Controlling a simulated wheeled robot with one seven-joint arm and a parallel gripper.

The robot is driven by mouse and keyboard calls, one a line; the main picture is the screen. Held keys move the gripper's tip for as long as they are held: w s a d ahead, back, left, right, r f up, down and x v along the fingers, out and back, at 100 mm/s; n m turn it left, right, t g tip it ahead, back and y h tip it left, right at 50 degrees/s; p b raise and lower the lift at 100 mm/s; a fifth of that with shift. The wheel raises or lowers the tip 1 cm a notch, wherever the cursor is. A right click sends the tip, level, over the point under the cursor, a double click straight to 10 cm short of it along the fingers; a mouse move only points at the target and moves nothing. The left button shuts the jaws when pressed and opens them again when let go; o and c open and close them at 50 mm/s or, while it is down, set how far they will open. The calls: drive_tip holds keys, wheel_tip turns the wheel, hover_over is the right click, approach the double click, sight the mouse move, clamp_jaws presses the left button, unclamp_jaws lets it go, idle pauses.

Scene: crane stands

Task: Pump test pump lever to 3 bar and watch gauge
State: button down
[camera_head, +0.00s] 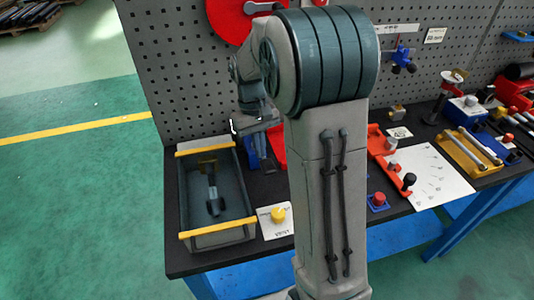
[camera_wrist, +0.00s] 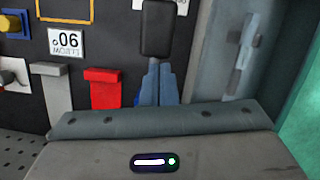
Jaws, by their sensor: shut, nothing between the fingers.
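My gripper (camera_head: 261,148) hangs near the bench, at the right side of a grey tray-like box. In the wrist view its blue-grey fingers (camera_wrist: 156,84) are together and empty. A black block (camera_wrist: 157,28) lies just beyond the fingertips; I cannot tell if they touch, or if it is the pump lever's grip. A red T-shaped part (camera_wrist: 103,88) and a grey one (camera_wrist: 56,92) stand left of the fingers. I cannot make out the test pump for certain, and no gauge face is readable; my arm hides the bench's middle.
The grey box with yellow end rims (camera_head: 217,235) holds a grey-handled tool (camera_head: 213,194). A yellow knob (camera_head: 278,214) sits on a white card beside it. A red disc (camera_head: 232,18) hangs on the pegboard (camera_head: 172,90). Red fittings and a yellow tray (camera_head: 458,160) stand right. Floor at left is clear.

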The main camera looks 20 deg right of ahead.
drive_tip(key=v, duration=1.3)
drive_tip(key=shift+r, duration=0.4)
drive_tip(key=shift+w, duration=0.1)
idle(0.4)
drive_tip(key=s+a+f+t, duration=0.1)
drive_tip(key=s+f+t, duration=0.2)
drive_tip(key=s, duration=0.7)
drive_tip(key=s+a+f+m+t, duration=0.1)
drive_tip(key=s+f, duration=0.4)
drive_tip(key=s, duration=0.6)
drive_tip(key=shift+s+a+f+m+t, duration=0.15)
drive_tip(key=shift+s+a+m+t, duration=0.15)
drive_tip(key=shift+t, duration=0.6)
